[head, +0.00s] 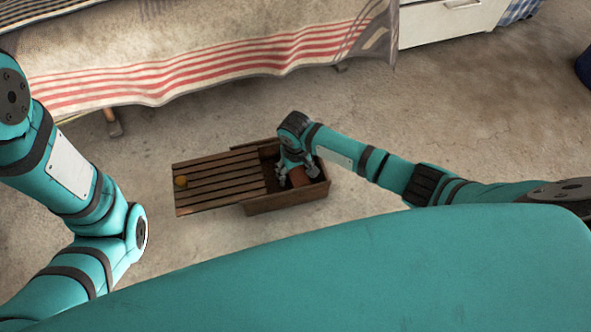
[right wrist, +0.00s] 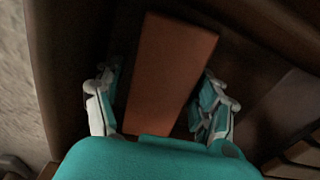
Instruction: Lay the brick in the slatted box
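The slatted wooden box (head: 290,202) stands on the floor with its right part uncovered. My right gripper (head: 290,172) reaches down into the box. Its fingers (right wrist: 160,98) stand on either side of the brick, spread, with dark gaps beside it. My left gripper is out of view; only my left arm shows.
A bench or bed with a red-striped cloth (head: 200,65) stands behind the box, with a wooden leg (head: 113,122) on the floor. A white drawer unit (head: 450,20) is at the back right. The concrete floor (head: 480,110) right of the box is clear.

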